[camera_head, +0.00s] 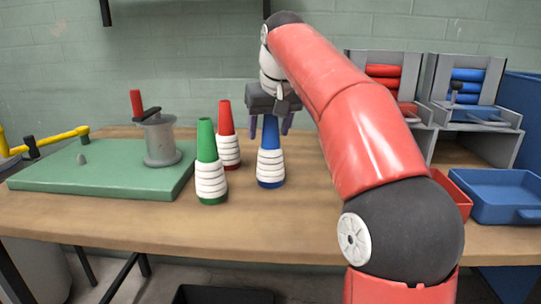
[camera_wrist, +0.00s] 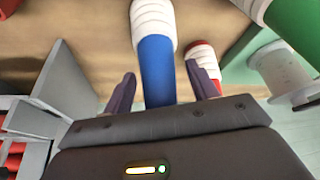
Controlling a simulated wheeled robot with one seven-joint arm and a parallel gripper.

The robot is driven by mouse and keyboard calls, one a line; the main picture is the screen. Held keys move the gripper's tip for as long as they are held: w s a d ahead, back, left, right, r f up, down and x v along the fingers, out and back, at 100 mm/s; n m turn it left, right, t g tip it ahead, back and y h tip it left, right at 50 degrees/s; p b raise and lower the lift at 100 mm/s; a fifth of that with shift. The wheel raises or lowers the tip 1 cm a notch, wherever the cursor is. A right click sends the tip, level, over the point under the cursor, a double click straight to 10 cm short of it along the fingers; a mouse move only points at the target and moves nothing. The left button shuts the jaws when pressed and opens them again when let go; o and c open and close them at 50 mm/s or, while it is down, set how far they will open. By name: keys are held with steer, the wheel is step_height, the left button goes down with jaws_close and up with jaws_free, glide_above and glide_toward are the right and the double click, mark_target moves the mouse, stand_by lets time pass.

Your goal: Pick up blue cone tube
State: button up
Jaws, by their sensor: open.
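The blue cone tube (camera_head: 270,150), with white yarn rings around its lower part, stands upright on the wooden table in the head view. My gripper (camera_head: 270,128) is above it, pointing down, with its fingers on either side of the cone's top. In the wrist view the blue cone (camera_wrist: 157,70) shows between the two open fingers (camera_wrist: 163,85). I see a gap on the left side; on the right the finger overlaps the red cone behind it. I cannot tell whether a finger touches the blue cone.
A green cone (camera_head: 207,165) and a red cone (camera_head: 227,140) stand close by on the left. A green board (camera_head: 100,178) with a grey spool (camera_head: 160,143) is farther left. Red and blue bins (camera_head: 495,195) and racks (camera_head: 470,85) are on the right.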

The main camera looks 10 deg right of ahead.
jaws_close()
stand_by(0.3)
